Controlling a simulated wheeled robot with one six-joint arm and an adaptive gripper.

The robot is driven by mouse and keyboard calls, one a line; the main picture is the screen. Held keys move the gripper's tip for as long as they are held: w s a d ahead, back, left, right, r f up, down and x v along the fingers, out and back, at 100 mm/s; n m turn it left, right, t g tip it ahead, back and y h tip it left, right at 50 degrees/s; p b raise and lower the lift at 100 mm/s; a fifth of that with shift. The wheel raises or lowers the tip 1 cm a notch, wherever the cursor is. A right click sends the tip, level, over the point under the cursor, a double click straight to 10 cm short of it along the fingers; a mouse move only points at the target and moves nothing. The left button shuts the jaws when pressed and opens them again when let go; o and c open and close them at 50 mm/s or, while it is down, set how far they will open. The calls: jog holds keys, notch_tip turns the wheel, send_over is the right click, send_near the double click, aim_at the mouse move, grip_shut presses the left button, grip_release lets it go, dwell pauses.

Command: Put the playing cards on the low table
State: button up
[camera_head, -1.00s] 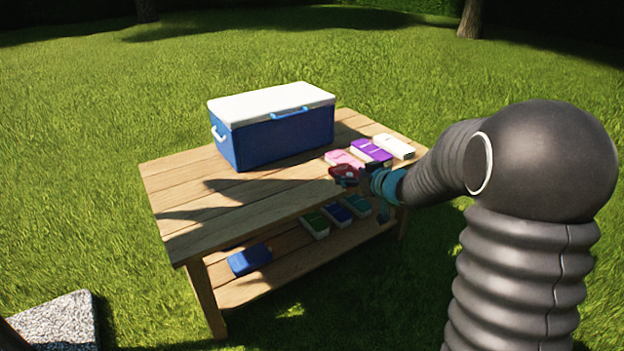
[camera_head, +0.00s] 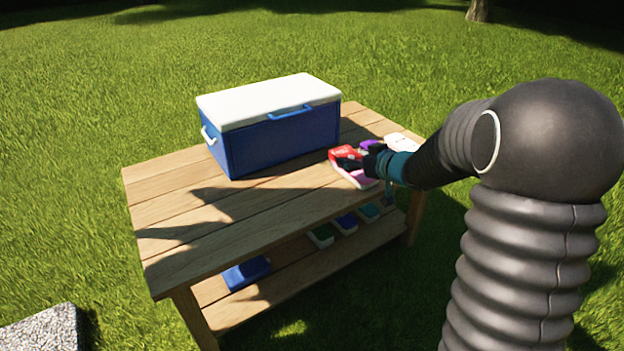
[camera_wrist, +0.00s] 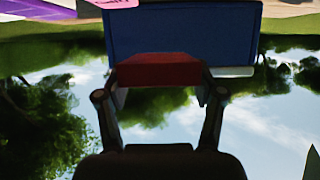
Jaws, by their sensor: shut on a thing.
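A red box, which appears to be the pack of playing cards (camera_head: 343,153), is held in my gripper (camera_head: 366,160). In the wrist view the red box (camera_wrist: 158,70) sits between the two fingers, which are shut on it. In the head view it overlaps a pink box (camera_head: 357,178) on the right part of the low wooden table (camera_head: 225,212). It seems to be raised above the tabletop, but I cannot tell the exact gap. My gripper partly hides the pink box and a purple box (camera_head: 369,145) behind it.
A blue cooler with a white lid (camera_head: 268,98) stands at the table's back. A white box (camera_head: 402,142) lies at the right end. The lower shelf (camera_head: 290,280) holds a blue case (camera_head: 246,272) and several small boxes. The left and front tabletop is clear.

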jog(key=b, duration=0.3)
send_over(311, 193)
notch_tip(311, 193, down, 7)
jog(key=shift+w+r, duration=0.1)
jog(key=shift+r, duration=0.05)
jog(key=shift+f+b, duration=0.85)
jog(key=shift+f, duration=1.15)
jog(key=shift+f, duration=0.1)
jog(key=o, duration=1.2)
